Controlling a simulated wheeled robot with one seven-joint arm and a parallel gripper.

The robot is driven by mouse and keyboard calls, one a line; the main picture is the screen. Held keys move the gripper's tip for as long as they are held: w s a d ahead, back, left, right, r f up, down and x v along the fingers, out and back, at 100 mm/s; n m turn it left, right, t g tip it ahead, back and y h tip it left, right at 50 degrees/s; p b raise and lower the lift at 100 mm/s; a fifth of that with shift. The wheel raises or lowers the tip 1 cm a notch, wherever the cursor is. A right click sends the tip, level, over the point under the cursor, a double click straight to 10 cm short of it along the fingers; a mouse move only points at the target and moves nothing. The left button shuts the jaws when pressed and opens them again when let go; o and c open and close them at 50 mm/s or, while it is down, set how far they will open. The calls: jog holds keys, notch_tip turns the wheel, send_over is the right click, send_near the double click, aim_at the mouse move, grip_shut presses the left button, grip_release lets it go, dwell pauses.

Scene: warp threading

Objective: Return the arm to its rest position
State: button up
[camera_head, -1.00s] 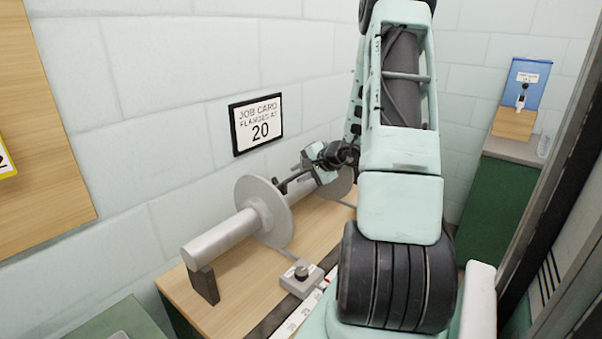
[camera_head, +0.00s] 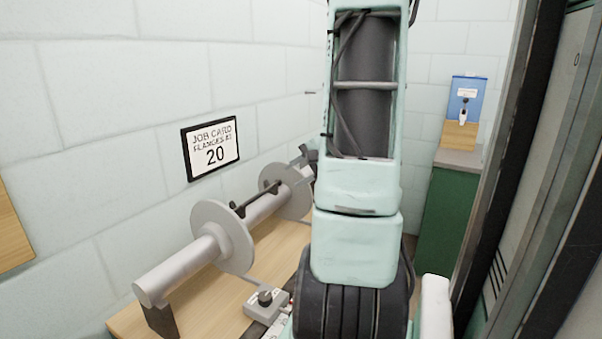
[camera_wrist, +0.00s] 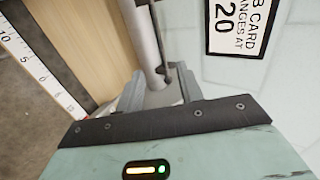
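My gripper (camera_wrist: 158,82) shows in the wrist view with its two grey fingers apart, and nothing is seen gripped between them. The grey roller (camera_wrist: 142,35) with a dark rod beside it shows beyond the fingers. In the head view my gripper (camera_head: 305,165) is at the far end of the roller, partly hidden behind my own arm. The roller (camera_head: 180,268) carries a near flange (camera_head: 222,232) and a far flange (camera_head: 296,205). The dark rod (camera_head: 258,197) lies along the roller between the flanges.
The roller stands over a wooden bench (camera_head: 215,292) with a small grey knob box (camera_head: 266,302). A job card reading 20 (camera_head: 211,148) hangs on the wall. A green cabinet (camera_head: 448,215) with a blue-backed dispenser (camera_head: 465,100) stands at the right. A ruler (camera_wrist: 38,70) edges the bench.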

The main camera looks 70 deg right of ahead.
jog(key=shift+s+a+r, duration=0.1)
jog(key=shift+s+r, duration=0.25)
jog(key=shift+s, duration=0.1)
jog(key=w+a+f+n+g+y, duration=0.1)
jog(key=w+a+n+g+y, duration=0.35)
jog(key=a, duration=0.95)
jog(key=w+a+f+n+g+y, duration=0.25)
jog(key=w+a+n, duration=0.4)
jog(key=a, duration=0.75)
jog(key=s+a+n+g+h, duration=0.1)
jog(key=s+a+n, duration=0.4)
jog(key=a, duration=0.3)
jog(key=s+a+f+n+g+h, duration=0.1)
jog(key=s+a+n+h, duration=0.1)
jog(key=s+a+n, duration=0.3)
jog(key=s+a+n+g+h, duration=0.1)
jog(key=s+a+n, duration=0.4)
jog(key=a, duration=0.7)
jog(key=shift+a+f+n+g+h, duration=0.3)
jog(key=shift+a+n+g+h, duration=0.1)
jog(key=shift+h, duration=0.1)
